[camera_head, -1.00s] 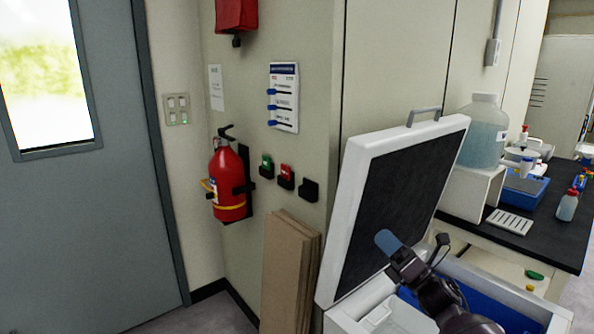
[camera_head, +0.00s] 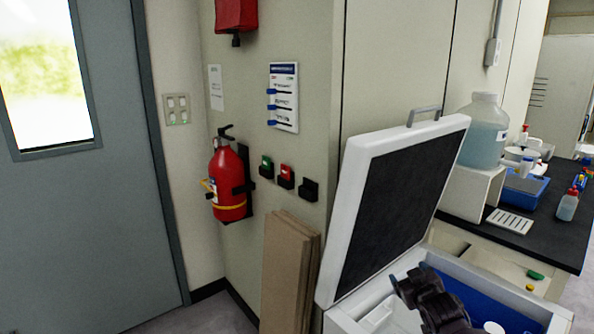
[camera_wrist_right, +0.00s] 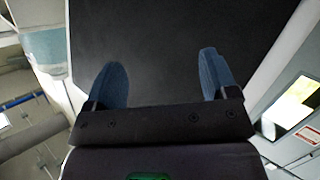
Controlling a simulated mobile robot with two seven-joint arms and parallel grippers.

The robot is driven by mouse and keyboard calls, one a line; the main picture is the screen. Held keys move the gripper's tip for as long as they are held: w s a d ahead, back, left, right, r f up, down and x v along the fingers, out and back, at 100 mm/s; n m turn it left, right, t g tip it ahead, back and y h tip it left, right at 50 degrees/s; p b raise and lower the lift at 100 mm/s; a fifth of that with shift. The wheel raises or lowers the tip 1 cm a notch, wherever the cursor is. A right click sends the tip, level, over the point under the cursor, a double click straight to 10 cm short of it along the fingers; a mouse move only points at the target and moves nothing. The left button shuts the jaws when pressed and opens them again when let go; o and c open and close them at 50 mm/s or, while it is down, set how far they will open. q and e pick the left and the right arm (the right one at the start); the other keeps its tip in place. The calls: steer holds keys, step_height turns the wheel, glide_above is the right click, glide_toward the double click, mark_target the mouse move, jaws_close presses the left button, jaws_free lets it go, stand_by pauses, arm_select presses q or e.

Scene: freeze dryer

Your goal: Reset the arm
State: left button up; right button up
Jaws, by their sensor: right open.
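My right arm (camera_head: 436,300) shows at the bottom right of the head view, over the open white freeze dryer (camera_head: 345,318). Its fingertips are not clear there. In the right wrist view my right gripper (camera_wrist_right: 165,82) has two blue fingers spread apart with nothing between them. The dark inner face of the raised lid (camera_wrist_right: 170,35) fills the view beyond the fingers. In the head view the lid (camera_head: 400,205) stands open and tilted, with a grey handle on top. My left gripper is not in view.
A black bench (camera_head: 545,240) at the right holds a large clear bottle (camera_head: 484,132), a blue tray (camera_head: 524,188) and small bottles. Brown boards (camera_head: 288,270) lean against the wall left of the dryer. A red fire extinguisher (camera_head: 228,185) hangs on the wall near a grey door (camera_head: 75,230).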

steer(key=s+a+f+m+g, duration=0.1)
steer(key=s+f, duration=0.4)
steer(key=s, duration=0.5)
steer(key=s+f+g, duration=0.1)
steer(key=s+f, duration=0.5)
steer(key=s, duration=0.4)
steer(key=s+a+f+m+g, duration=0.1)
steer(key=s+f, duration=0.4)
steer(key=s, duration=0.5)
steer(key=s+m+g, duration=0.1)
steer(key=s, duration=1.3)
steer(key=shift+h, duration=0.3)
